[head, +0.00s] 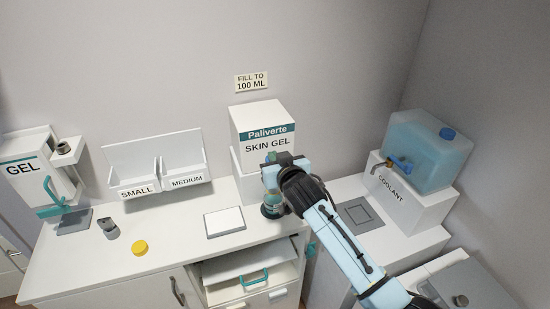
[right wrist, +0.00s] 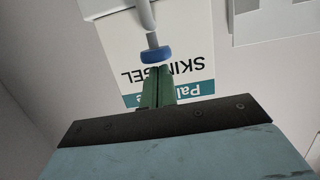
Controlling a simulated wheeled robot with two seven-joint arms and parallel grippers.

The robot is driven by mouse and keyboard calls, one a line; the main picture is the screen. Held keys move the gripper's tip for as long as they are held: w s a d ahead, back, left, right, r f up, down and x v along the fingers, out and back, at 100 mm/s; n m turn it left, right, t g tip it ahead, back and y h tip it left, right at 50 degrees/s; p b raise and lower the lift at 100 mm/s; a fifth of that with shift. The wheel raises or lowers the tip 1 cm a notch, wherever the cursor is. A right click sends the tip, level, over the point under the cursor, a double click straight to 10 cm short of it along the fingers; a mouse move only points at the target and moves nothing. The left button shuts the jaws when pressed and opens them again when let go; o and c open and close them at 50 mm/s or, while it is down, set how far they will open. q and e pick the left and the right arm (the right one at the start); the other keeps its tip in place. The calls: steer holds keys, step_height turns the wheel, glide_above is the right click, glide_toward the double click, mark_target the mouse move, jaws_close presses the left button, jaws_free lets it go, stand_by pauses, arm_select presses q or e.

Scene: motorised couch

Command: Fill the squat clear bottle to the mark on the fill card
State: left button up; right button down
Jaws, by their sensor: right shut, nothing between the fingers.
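The fill card (head: 251,82) on the back wall reads "FILL TO 100 ML". A small clear bottle (head: 272,206) with teal in its lower part stands in front of the white Skin Gel dispenser (head: 264,130), partly hidden by my right arm. I cannot read its level or a mark on it. My right gripper (head: 273,160) is shut and empty in front of the dispenser, above the bottle. In the right wrist view its green fingers (right wrist: 157,90) are together, close to a blue-tipped spout (right wrist: 157,54); I cannot tell whether they touch. My left gripper is not in view.
A Gel dispenser (head: 30,170) stands at the left, a Coolant tank (head: 420,150) at the right. Small and Medium bins (head: 155,170), a yellow cap (head: 140,248), a grey item (head: 108,228) and a white pad (head: 224,222) are on the counter. A drawer (head: 250,280) stands open below.

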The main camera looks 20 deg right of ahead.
steer(key=shift+f, duration=0.1)
steer(key=shift+f+b, duration=0.5)
steer(key=shift+f, duration=0.45)
steer(key=shift+s+f, duration=0.1)
steer(key=s+r+p, duration=0.3)
steer(key=s+r, duration=0.3)
steer(key=s, duration=0.3)
steer(key=shift+s+d+r, duration=0.15)
steer(key=shift+s+r, duration=0.15)
steer(key=shift+r, duration=0.1)
steer(key=shift+f, duration=0.1)
stand_by(0.4)
